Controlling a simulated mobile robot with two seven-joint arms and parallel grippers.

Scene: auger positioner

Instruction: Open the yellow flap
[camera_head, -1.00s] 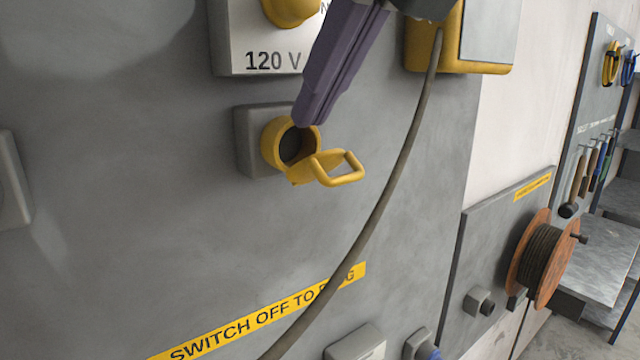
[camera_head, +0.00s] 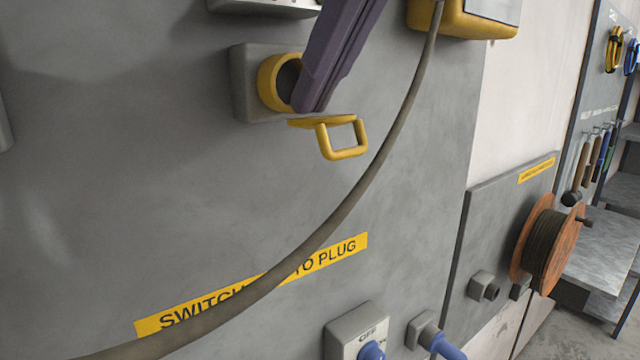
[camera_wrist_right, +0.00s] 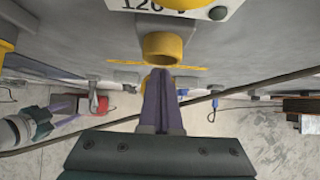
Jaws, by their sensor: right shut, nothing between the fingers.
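The yellow flap (camera_head: 342,138), with its loop handle, is swung down away from the yellow round socket (camera_head: 275,84) on a grey box. The handle points outward and down. The socket's dark mouth is uncovered in part, the rest hidden by my fingers. My right gripper (camera_head: 308,108) is shut and empty. Its purple fingertips are in front of the mouth, just above the flap; contact is unclear. My left gripper (camera_wrist_right: 62,106) seems to show there at the left, small and unclear.
A yellow label strip (camera_head: 335,252) and a grey switch box (camera_head: 357,328) are below.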

